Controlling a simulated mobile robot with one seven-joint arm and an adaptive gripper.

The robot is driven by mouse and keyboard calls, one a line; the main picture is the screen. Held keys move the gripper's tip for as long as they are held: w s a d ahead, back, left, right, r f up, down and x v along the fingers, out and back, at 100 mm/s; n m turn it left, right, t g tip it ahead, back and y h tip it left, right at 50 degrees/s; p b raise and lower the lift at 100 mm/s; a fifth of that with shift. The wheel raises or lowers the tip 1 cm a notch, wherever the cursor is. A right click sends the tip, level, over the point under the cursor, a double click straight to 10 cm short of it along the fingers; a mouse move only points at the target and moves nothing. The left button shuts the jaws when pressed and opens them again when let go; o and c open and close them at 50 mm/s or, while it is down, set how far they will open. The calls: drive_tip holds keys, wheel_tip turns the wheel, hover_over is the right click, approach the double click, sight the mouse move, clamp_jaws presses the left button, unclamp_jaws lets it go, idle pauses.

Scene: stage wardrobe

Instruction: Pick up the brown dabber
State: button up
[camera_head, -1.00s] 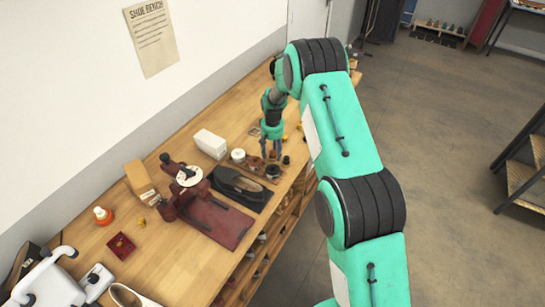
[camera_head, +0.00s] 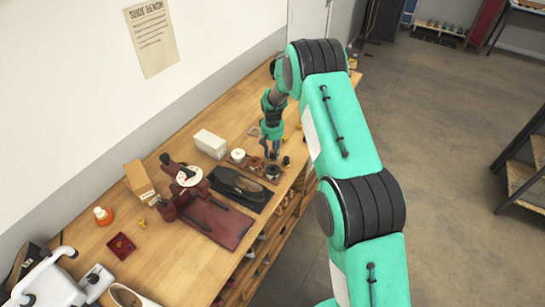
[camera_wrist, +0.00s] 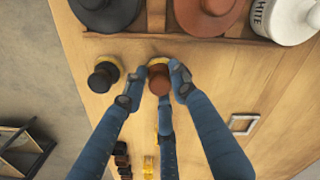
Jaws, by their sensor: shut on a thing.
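The brown dabber (camera_wrist: 159,80) has a rounded brown handle and a pale bristle edge at its far side. In the wrist view it sits between the fingertips of my gripper (camera_wrist: 156,82), which is shut on it. In the head view my gripper (camera_head: 271,152) is low over the bench by the round tins, and the dabber cannot be made out there. I cannot tell whether the dabber touches the bench. A black dabber (camera_wrist: 103,76) stands just left of my gripper in the wrist view.
Black, brown and white round containers stand in a wooden rack (camera_wrist: 150,40) just beyond the dabbers. A small metal frame (camera_wrist: 243,124) lies to the right. A white box (camera_head: 210,143) and a dark shoe (camera_head: 238,184) are nearby on the workbench (camera_head: 190,265).

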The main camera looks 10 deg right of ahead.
sight(272, 151)
drive_tip(key=shift+r, duration=0.15)
wheel_tip(272, 151, up, 10)
drive_tip(key=shift+f, duration=0.15)
idle(0.5)
idle(0.6)
